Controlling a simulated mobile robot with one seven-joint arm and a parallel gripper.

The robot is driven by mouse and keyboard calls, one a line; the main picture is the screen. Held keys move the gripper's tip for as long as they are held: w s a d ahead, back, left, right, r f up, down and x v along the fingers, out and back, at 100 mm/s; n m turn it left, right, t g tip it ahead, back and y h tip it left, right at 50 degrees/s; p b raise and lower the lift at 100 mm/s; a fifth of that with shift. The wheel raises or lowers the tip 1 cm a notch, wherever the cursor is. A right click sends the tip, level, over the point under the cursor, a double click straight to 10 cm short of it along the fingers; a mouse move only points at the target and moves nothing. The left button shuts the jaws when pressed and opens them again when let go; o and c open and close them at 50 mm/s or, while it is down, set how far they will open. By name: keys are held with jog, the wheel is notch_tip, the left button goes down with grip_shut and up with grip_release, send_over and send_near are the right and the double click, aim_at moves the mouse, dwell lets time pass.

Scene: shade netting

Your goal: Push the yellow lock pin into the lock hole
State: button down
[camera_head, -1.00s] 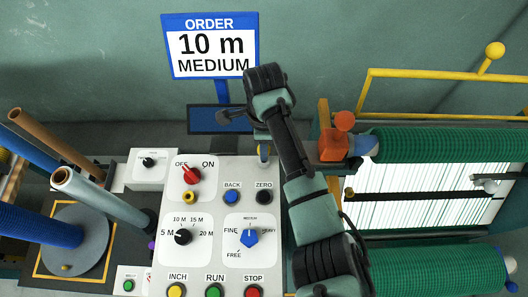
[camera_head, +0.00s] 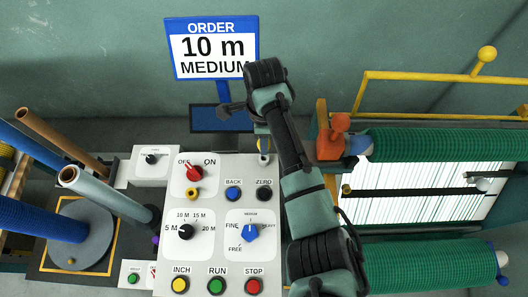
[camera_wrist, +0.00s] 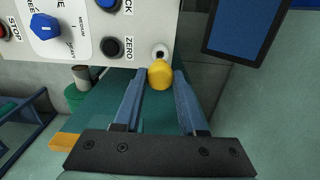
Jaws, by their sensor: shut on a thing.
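The yellow lock pin (camera_wrist: 160,74) shows as a rounded yellow end between my fingertips in the wrist view. My gripper (camera_wrist: 159,82) is shut on it, one blue finger on each side. The rest of the pin is hidden. Just beyond it, near the panel corner by ZERO, is a white ring with a dark centre (camera_wrist: 160,52); I cannot tell whether the pin touches it. In the head view my gripper (camera_head: 250,122) is above the panel's upper right corner. A yellow ring with a dark centre (camera_head: 193,193) sits below the red OFF/ON switch; I cannot tell which ring is the lock hole.
The control panel (camera_head: 217,215) carries buttons and dials. A blue-framed order sign (camera_head: 212,48) and a dark blue screen (camera_head: 222,119) stand behind it. Green netting rolls (camera_head: 440,144) lie right, with a yellow rail (camera_head: 430,76) behind.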

notch_tip(320, 180, up, 4)
jog(key=p, duration=0.4)
jog(key=shift+s, duration=0.1)
dwell(0.4)
